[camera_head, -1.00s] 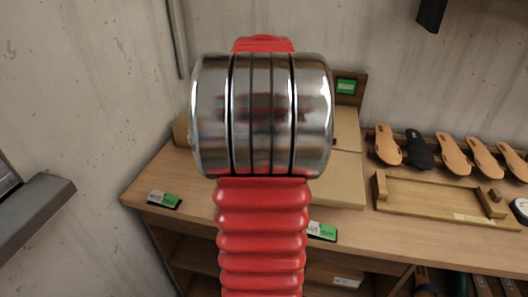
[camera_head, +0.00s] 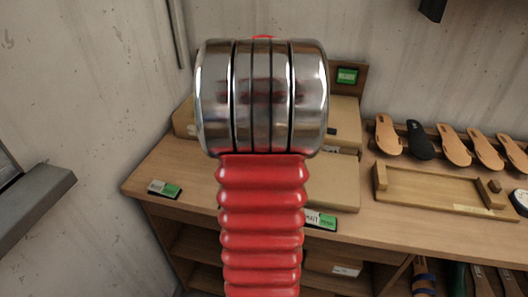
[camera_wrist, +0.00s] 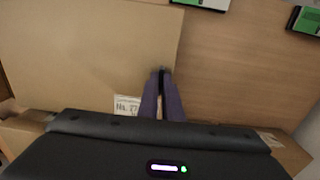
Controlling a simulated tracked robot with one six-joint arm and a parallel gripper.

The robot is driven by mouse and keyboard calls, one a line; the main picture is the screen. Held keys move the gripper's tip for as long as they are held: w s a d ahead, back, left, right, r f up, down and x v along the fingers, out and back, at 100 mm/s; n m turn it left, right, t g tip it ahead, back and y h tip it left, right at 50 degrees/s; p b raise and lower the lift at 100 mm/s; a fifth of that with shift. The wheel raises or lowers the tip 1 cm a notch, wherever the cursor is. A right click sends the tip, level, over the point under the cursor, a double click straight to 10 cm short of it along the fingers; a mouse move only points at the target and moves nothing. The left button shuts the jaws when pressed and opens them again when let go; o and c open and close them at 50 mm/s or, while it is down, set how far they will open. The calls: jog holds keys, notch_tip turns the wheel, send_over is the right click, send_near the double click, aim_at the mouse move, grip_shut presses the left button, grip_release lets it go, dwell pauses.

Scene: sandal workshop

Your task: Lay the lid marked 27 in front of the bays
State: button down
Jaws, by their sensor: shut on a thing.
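The lid (camera_wrist: 75,50) is a flat tan cardboard piece filling the left of the wrist view. A white label reading No. 27 (camera_wrist: 127,104) shows beside my gripper (camera_wrist: 162,72). My gripper's purple fingers are shut at the lid's edge by that label. In the head view the lid (camera_head: 335,185) shows right of my arm, over the bench, in front of a cardboard box (camera_head: 347,118). My arm hides its left part and my gripper there. I cannot tell whether the lid touches the bench.
The wooden bench (camera_head: 145,180) has green-and-white tags (camera_head: 165,190) (camera_head: 320,220) along its front edge. Another box (camera_head: 184,118) stands at the back left. A wooden tray (camera_head: 440,190) and several sandal soles (camera_head: 453,148) lie at right.

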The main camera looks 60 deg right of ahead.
jog(key=shift+f, duration=1.35)
dwell(0.5)
jog(key=c, duration=1.9)
grip_release()
jog(key=shift+o, duration=0.2)
notch_tip(320, 180, up, 14)
jog(key=shift+d+f, duration=0.1)
